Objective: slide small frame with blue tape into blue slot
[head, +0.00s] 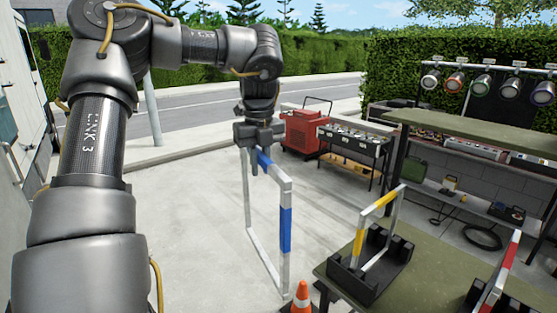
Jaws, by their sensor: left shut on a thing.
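My left gripper (258,146) is shut on the top bar of a silver rectangular frame with blue tape (286,230). The frame hangs upright from the gripper, in front of the concrete floor and left of the green-topped table (420,275). Blue tape shows on its top bar and its right side bar. No slot marked blue can be made out in this view. My right gripper is not in view.
A yellow-taped frame (359,243) stands in a black slotted holder (385,275) on the table. A red-taped frame (509,254) stands at the right edge. An orange cone (301,298) is below the held frame. A red cart (301,133) and shelves with lamps (481,82) stand behind.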

